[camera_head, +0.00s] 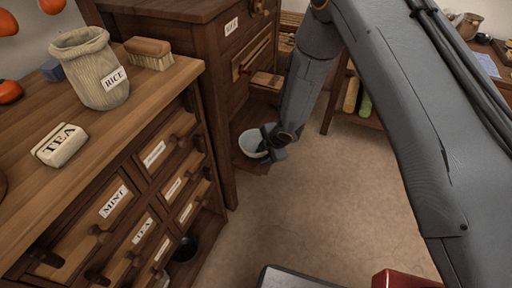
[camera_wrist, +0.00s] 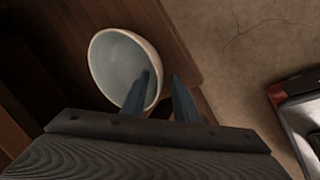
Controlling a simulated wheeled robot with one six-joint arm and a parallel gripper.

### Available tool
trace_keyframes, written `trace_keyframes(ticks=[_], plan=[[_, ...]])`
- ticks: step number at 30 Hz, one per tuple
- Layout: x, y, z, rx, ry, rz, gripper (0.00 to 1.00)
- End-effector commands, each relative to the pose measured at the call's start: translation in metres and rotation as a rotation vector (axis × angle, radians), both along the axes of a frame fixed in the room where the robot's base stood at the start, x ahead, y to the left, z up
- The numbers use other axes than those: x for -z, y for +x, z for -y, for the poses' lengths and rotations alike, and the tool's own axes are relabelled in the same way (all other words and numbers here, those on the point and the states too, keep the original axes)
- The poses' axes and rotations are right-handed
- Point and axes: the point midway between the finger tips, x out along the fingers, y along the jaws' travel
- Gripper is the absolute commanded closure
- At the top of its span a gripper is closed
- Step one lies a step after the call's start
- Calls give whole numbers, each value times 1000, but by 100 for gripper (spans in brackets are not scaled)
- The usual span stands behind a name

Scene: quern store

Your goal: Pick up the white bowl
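The white bowl (camera_head: 249,142) sits on a low wooden ledge at the foot of the dark cabinet in the head view. In the wrist view the bowl (camera_wrist: 112,60) shows its pale inside and round rim, with its opening facing the camera. My gripper (camera_head: 268,142) is at the bowl's right side. In the wrist view my gripper's fingers (camera_wrist: 162,76) are apart, with the bowl's right rim between them. One finger overlaps the inside of the bowl, the other is outside it. A gap shows between the rim and the outer finger. The gripper's body hides the lower part.
A drawer chest with a wooden top (camera_head: 125,118) stands at left, bearing a rice sack (camera_head: 92,68), a tea bag (camera_head: 60,145) and a brush (camera_head: 149,53). The dark cabinet (camera_head: 222,90) rises beside the bowl.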

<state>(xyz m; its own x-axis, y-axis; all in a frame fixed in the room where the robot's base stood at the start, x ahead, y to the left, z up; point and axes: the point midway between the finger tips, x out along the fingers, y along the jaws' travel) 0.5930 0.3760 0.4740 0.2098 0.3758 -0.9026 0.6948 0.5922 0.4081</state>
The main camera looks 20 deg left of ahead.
Motion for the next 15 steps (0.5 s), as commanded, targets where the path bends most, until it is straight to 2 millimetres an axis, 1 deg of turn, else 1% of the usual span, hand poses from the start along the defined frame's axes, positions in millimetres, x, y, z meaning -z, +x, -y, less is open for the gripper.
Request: trace_keyframes(ticks=[6, 7, 9, 12, 15], plan=[[1, 1, -1, 0, 1, 1, 73], [1, 0, -1, 0, 1, 1, 74], [1, 0, -1, 0, 0, 0, 86], [0, 0, -1, 0, 0, 0, 100], [0, 0, -1, 0, 1, 1, 100]])
